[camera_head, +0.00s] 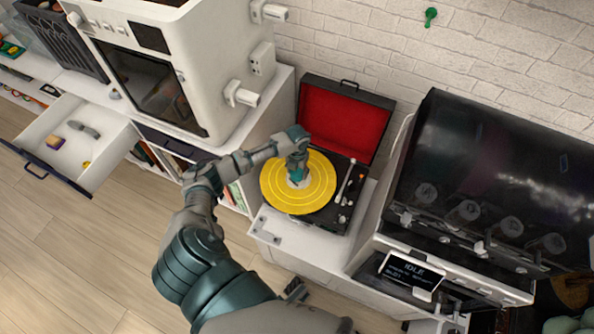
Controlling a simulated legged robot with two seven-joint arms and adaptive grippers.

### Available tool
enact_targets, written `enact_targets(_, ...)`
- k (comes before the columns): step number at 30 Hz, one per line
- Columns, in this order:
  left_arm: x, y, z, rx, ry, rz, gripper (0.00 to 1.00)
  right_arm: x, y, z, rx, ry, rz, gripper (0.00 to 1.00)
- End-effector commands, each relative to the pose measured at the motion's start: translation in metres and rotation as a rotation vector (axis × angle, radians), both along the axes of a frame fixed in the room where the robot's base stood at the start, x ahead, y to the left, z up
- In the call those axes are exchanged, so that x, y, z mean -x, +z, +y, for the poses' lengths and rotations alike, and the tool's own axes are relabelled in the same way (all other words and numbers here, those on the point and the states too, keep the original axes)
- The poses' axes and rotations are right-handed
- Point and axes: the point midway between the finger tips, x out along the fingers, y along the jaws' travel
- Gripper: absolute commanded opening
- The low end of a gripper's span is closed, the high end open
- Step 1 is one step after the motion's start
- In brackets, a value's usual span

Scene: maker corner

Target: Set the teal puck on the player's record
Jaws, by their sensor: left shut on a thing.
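The record player (354,165) stands open on the white cabinet, its red-lined lid raised at the back. A yellow record (318,192) with ring grooves and a pale centre lies on it. My left gripper (296,172) reaches in from the left and points down over the middle of the record. It is shut on the teal puck, which is largely hidden by the fingers and blends with their teal colour. I cannot tell whether the puck touches the record.
The tonearm (346,181) lies just right of the record. A white machine (215,60) stands at left, and a dark-windowed machine (490,165) with an IDLE screen at right. An open drawer (84,143) holds small items. A green hook (430,16) is on the brick wall.

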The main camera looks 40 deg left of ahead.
Motion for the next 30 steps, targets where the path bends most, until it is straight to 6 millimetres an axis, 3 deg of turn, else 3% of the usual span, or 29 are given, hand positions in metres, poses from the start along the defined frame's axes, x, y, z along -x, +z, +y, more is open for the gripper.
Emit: enact_targets(30, -0.0005, -0.0041, -0.0049, 0.001, -0.001, -0.001, 0.12, 0.0001, 0.0028, -0.0009, -0.003, -0.001, -0.003, 0.4)
